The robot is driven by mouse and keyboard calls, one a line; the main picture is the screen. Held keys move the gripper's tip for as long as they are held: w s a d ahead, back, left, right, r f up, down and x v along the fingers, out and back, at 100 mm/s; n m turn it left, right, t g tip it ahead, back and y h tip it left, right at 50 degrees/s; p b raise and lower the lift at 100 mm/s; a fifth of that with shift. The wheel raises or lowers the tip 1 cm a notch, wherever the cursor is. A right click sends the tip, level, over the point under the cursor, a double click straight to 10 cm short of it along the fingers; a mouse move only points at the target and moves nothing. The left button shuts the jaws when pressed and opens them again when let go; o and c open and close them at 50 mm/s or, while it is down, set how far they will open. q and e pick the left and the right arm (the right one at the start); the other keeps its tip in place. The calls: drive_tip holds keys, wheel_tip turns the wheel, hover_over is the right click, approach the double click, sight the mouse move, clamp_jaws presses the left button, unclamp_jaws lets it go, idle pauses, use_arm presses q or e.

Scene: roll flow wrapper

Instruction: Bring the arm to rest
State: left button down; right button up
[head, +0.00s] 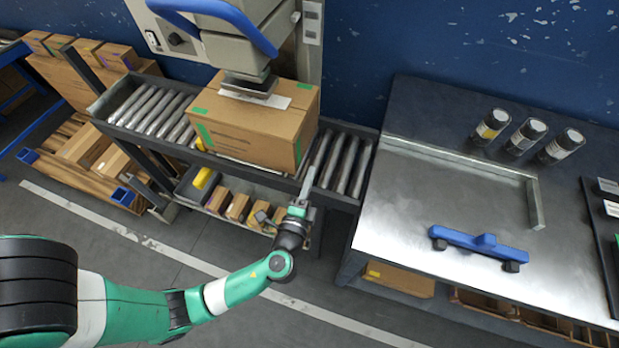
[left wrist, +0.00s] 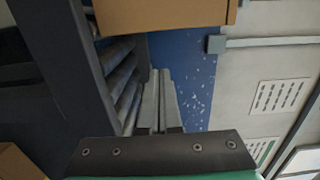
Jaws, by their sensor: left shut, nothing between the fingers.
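My left gripper (head: 308,182) is at the front edge of the roller conveyor, just right of the large cardboard box, in the head view. Its fingers point up toward the rollers and are shut with nothing between them. In the left wrist view the two fingers (left wrist: 160,100) lie side by side. The large cardboard box (head: 245,128) sits on the roller conveyor (head: 343,165) under a machine head; its lower edge shows at the top of the left wrist view (left wrist: 165,15). My right gripper is in neither view.
A metal-topped bench (head: 440,210) stands to the right with a blue-handled tool (head: 478,241) and three dark canisters (head: 523,136). Small boxes (head: 238,207) sit on a shelf under the conveyor. Floor in front is open.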

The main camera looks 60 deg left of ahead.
use_arm(q)
drive_tip(key=shift+s+d, duration=0.3)
drive_tip(key=shift+d, duration=0.1)
drive_tip(key=shift+r, duration=0.1)
